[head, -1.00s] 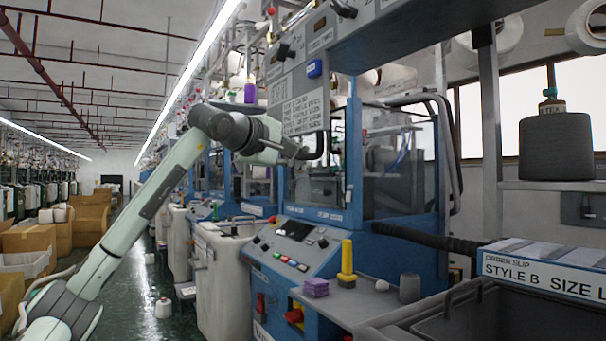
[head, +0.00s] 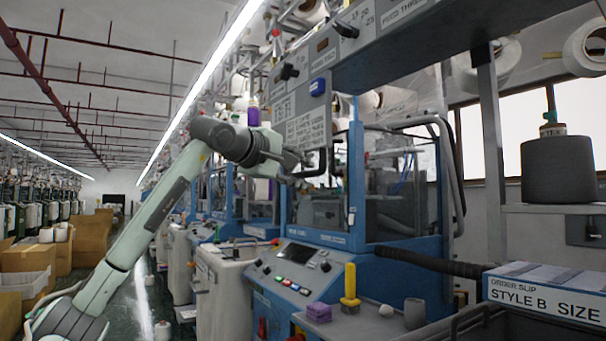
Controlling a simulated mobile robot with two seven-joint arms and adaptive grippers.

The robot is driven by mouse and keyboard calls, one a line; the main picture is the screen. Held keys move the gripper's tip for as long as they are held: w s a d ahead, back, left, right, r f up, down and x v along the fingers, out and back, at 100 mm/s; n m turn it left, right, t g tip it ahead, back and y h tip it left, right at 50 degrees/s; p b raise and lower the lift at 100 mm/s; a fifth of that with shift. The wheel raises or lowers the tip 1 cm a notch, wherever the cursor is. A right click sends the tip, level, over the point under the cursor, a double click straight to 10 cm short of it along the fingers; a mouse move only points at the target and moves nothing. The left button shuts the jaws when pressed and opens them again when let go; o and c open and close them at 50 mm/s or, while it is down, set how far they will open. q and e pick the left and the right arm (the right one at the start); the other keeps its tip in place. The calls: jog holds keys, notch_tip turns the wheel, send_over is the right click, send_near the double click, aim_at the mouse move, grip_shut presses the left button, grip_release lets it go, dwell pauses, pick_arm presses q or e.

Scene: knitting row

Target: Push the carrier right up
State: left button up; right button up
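My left arm comes in from the lower left. Its gripper (head: 300,167) is at the front of the blue knitting machine (head: 362,262), just below a hanging sign panel (head: 305,129). A dark bent handle (head: 321,166) is right at the fingertips. The fingers are small and overlap the handle, so I cannot tell whether they are open, shut or touching it. I cannot make out the carrier for sure; the machine's inside behind the clear window (head: 393,195) is dim. My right gripper is not in view.
The machine's shelf holds a purple block (head: 319,313), a yellow peg (head: 350,287), a white ball (head: 386,310) and a grey cup (head: 414,313). An order slip box (head: 545,290) is at right. A grey yarn cone (head: 558,169) stands on a rack. Cartons (head: 35,258) line the left.

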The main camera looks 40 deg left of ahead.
pick_arm(q)
jog(key=shift+s, duration=0.2)
jog(key=s+r, duration=0.2)
jog(key=s, duration=0.9)
jog(key=shift+s, duration=0.25)
